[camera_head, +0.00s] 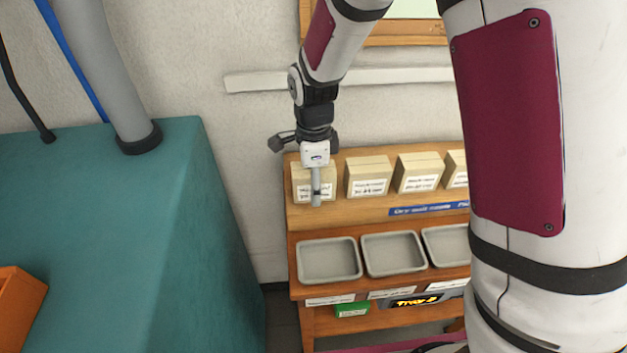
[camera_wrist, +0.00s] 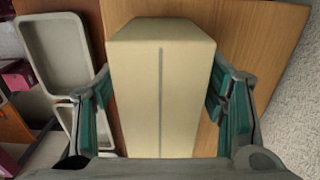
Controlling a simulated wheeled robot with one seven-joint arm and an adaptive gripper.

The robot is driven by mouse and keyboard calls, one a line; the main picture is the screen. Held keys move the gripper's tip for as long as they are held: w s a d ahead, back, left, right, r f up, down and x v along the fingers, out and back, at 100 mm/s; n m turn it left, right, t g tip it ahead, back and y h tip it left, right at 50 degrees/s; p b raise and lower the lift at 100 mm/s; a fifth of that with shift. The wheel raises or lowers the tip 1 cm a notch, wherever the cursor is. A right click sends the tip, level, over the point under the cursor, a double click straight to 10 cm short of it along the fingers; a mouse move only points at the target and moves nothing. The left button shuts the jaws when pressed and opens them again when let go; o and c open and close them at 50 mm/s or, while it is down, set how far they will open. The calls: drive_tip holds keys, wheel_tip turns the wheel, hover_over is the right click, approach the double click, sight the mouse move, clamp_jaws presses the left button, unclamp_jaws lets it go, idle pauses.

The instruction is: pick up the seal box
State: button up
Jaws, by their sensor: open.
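A cream cardboard box (camera_head: 300,186) with a white label stands at the left end of the row on the wooden shelf. Its label is too small to read, so I cannot tell from it whether this is the seal box. My gripper (camera_head: 316,190) is above this box, with one finger hanging in front of its label. In the wrist view, the box (camera_wrist: 160,62) fills the space between my open fingers (camera_wrist: 160,105). The green pads lie along both sides of it, and I cannot tell whether they touch it.
Similar labelled boxes (camera_head: 368,177) stand to the right on the shelf, with small gaps. Grey trays (camera_head: 328,260) sit on the lower shelf; one tray (camera_wrist: 62,50) also shows at the wrist view's left. A teal cabinet (camera_head: 90,230) stands at left. A green box (camera_head: 352,310) lies below.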

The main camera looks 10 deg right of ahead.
drive_tip(key=c, duration=1.3)
